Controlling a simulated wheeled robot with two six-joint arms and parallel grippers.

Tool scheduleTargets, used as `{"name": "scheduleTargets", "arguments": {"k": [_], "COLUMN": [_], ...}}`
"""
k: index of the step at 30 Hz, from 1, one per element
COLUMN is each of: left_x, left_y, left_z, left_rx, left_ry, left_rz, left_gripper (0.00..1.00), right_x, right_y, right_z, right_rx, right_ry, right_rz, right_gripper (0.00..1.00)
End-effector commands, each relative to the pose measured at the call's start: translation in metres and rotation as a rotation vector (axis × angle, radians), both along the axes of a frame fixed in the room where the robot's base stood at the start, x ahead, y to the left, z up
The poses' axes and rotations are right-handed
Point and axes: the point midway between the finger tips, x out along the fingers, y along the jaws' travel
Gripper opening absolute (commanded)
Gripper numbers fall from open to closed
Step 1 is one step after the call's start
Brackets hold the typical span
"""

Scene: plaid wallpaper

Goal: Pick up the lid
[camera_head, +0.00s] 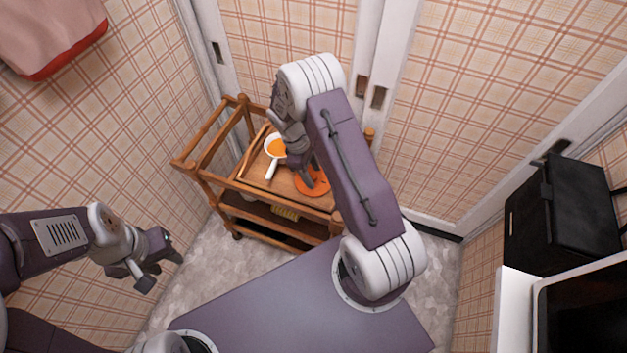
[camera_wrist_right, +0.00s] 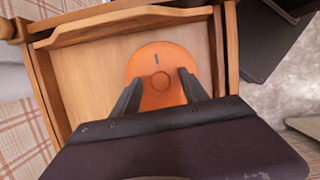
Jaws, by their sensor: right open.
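The lid (camera_head: 318,184) is a flat orange disc lying on the top shelf of a wooden cart (camera_head: 236,187). In the right wrist view the lid (camera_wrist_right: 172,62) shows a ring mark in its middle and a small dark slot. My right gripper (camera_wrist_right: 158,84) is open, with its fingers over the near part of the lid; I cannot tell whether they touch it. In the head view my right gripper (camera_head: 306,177) is above the lid and partly hides it. My left gripper (camera_head: 163,268) hangs empty at the left, away from the cart, with its fingers apart.
A white pan (camera_head: 271,161) with orange inside sits on the cart's top shelf, left of the lid. The cart has raised wooden rails and corner posts. A black box-like appliance (camera_head: 560,215) stands at the right. Doors and plaid walls close in behind the cart.

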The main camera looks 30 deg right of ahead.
Motion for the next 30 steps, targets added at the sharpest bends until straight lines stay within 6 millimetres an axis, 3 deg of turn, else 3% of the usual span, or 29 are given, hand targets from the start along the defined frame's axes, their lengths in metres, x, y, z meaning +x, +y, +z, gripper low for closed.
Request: {"name": "scheduleTargets", "arguments": {"k": [1,6,7,17,23,30], "left_x": [0.0,0.0,0.0,0.0,0.0,0.0], "left_y": [0.0,0.0,0.0,0.0,0.0,0.0], "left_z": [0.0,0.0,0.0,0.002,0.011,0.017], "left_rx": [0.0,0.0,0.0,0.0,0.0,0.0], "left_ry": [0.0,0.0,0.0,0.0,0.0,0.0], "left_rz": [0.0,0.0,0.0,0.0,0.0,0.0], "left_gripper": [0.36,0.36,0.36,0.36,0.36,0.36], "right_x": [0.0,0.0,0.0,0.001,0.001,-0.049], "right_y": [0.0,0.0,0.0,0.0,0.0,-0.005], "right_z": [0.0,0.0,0.0,0.005,0.041,0.073], "right_rx": [0.0,0.0,0.0,0.0,0.0,0.001], "right_ry": [0.0,0.0,0.0,-0.001,-0.004,-0.001], "right_rz": [0.0,0.0,0.0,0.0,-0.001,0.0], "right_gripper": [0.49,0.02,0.0,0.0,0.0,0.0]}}
